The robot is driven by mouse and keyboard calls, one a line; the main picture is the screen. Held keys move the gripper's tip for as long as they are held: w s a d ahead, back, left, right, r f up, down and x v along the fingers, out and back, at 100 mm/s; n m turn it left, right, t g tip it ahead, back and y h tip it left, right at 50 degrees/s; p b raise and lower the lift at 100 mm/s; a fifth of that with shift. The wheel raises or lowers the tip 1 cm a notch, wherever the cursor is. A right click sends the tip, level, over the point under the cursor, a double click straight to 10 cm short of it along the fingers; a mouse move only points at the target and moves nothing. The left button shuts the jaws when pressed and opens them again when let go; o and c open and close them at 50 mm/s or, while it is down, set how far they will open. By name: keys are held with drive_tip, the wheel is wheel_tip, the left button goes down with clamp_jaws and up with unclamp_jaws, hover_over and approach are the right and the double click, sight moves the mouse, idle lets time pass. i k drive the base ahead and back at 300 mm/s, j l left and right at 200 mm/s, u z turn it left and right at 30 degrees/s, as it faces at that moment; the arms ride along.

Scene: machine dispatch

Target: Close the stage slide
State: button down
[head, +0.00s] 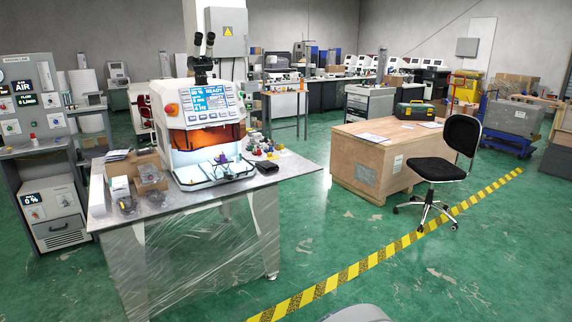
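The machine (212,108) stands on the metal bench at left centre. It is a white cabinet with microscope eyepieces on top, a lit status screen and an orange-tinted window. The stage slide (190,180) is the pale tray at its base, and it sticks out in front of the body below the window. Small dark fixtures and a purple piece sit on it. Their detail is too small to make out. My gripper is not in view.
The metal bench (275,176) also bears cardboard boxes (148,174) and small coloured parts. A wooden crate (365,150) and a black chair (440,168) stand to the right. A control rack (35,110) is at left. Green floor (330,235) is clear before the bench, crossed by yellow-black tape.

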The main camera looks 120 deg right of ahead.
sight(219, 176)
drive_tip(key=l+z, duration=0.1)
drive_tip(key=z, duration=3.5)
drive_tip(key=i+j, duration=0.15)
drive_tip(key=i, duration=1.2)
drive_tip(key=i+j+u, duration=0.15)
drive_tip(key=i, duration=1.2)
